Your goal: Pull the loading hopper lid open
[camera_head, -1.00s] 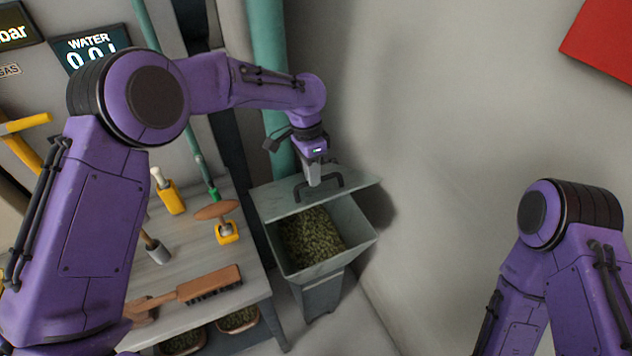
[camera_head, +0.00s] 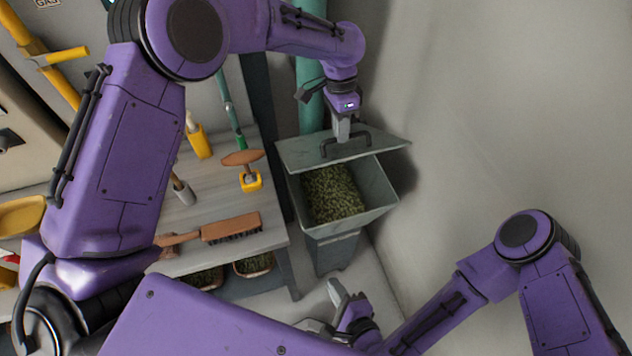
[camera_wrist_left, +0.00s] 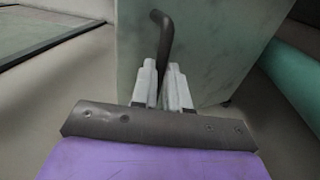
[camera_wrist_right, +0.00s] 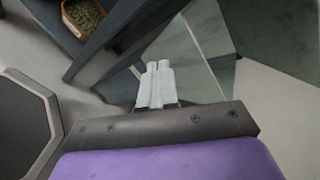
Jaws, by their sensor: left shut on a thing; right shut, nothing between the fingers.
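The loading hopper (camera_head: 378,192) is a grey-green bin on a stand, with green hop-like contents (camera_head: 333,190) visible through its open top. Its flat lid (camera_head: 302,152) sits at the hopper's back edge, clear of most of the opening. A dark bar handle (camera_head: 361,136) stands on the lid; it also shows in the left wrist view (camera_wrist_left: 165,38). My left gripper (camera_head: 342,137) is shut on the handle from above. My right gripper (camera_head: 336,289) is shut and empty, low in front of the hopper; its closed fingers show in the right wrist view (camera_wrist_right: 155,85).
A workbench (camera_head: 215,180) left of the hopper carries a brush (camera_head: 231,228), a scoop and yellow-handled tools. Containers with green contents (camera_head: 253,264) are underneath. A green pipe (camera_head: 310,100) rises behind the hopper. A bare grey wall (camera_head: 500,130) stands at the right.

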